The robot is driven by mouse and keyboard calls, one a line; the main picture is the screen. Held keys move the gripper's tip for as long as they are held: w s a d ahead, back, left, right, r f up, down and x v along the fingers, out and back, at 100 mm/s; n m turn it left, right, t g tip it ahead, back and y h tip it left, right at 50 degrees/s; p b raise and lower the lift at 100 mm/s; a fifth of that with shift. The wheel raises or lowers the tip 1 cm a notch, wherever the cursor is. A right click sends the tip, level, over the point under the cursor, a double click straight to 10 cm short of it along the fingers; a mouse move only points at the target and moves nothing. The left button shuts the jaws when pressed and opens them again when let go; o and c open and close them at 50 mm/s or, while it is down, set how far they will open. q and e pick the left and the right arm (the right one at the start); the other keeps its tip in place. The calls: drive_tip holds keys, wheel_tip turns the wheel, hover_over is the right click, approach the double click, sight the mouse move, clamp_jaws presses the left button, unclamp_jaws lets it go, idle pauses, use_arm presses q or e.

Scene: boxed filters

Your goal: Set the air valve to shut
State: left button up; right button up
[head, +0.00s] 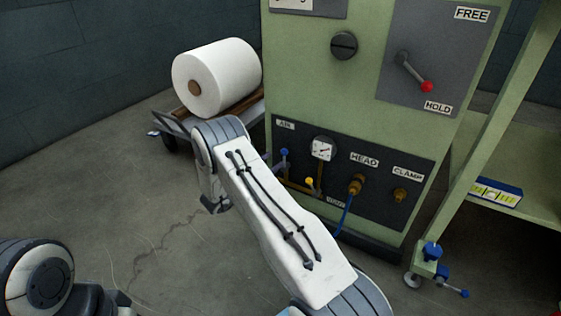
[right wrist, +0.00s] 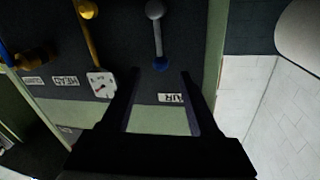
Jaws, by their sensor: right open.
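The air valve shows in the head view as a small lever with a blue tip (head: 284,153) under the AIR label (head: 285,125) on the dark lower panel. The lever points up toward that label. In the right wrist view, which is upside down, its grey stem (right wrist: 155,30) ends in a blue knob between the fingertips. My right gripper (right wrist: 160,73) is open, with one finger on each side of the knob; I see no contact. In the head view my right forearm hides most of this gripper. My left gripper is out of view.
On the panel are a pressure gauge (head: 322,148), a yellow-tipped lever (head: 309,183), and brass HEAD (head: 357,185) and CLAMP (head: 400,195) fittings. A blue hose hangs from HEAD. A red-knobbed lever (head: 414,72) is above. A white roll (head: 217,77) on a cart stands left of the cabinet.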

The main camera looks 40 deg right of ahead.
drive_tip(key=d+b, duration=0.1)
drive_tip(key=d, duration=0.1)
drive_tip(key=w+d+b, duration=0.1)
drive_tip(key=d, duration=0.2)
drive_tip(key=shift+d, duration=0.1)
clamp_jaws()
idle(1.3)
